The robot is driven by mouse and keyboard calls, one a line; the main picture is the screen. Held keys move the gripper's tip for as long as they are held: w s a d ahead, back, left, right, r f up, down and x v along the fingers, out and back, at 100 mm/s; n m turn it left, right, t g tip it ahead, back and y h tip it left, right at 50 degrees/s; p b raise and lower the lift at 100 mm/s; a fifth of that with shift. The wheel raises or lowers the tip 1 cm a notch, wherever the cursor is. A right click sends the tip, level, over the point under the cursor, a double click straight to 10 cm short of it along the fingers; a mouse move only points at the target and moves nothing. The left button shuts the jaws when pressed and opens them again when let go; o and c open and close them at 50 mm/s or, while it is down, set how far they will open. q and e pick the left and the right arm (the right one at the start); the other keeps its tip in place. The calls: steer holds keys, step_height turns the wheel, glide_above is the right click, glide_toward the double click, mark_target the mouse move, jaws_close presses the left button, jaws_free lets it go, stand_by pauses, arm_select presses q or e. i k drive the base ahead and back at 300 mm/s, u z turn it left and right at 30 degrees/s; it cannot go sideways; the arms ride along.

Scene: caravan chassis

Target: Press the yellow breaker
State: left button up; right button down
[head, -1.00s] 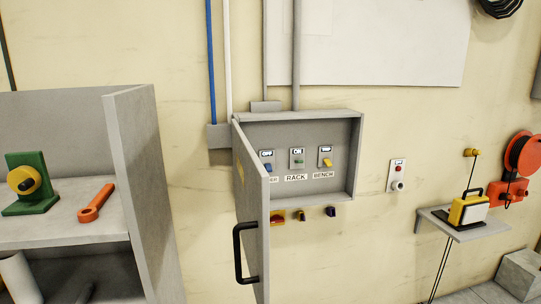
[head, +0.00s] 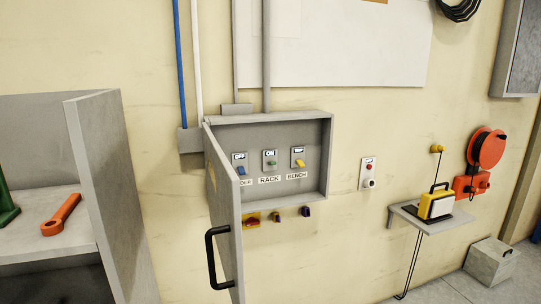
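The yellow breaker (head: 299,163) is at the right inside an open grey wall box (head: 325,165), above the label BENCH. Its small window text is hard to read. A green breaker (head: 270,163) marked ON sits in the middle above RACK. A blue breaker (head: 241,170) marked OFF is at the left, its label partly hidden by the door. The box door (head: 222,205) stands open toward me at the left, with a black handle (head: 212,258). Neither of my grippers shows in the head view.
Several rotary knobs (head: 276,217) are on the wall under the box. A shelf unit (head: 95,170) with an orange wrench (head: 62,214) stands at left. At right are a switch plate (head: 368,173), a small shelf (head: 410,212) with a yellow lamp (head: 436,203), and an orange reel (head: 487,149).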

mark_target(299, 162)
steer(key=u, duration=0.35)
steer(key=i, duration=1.25)
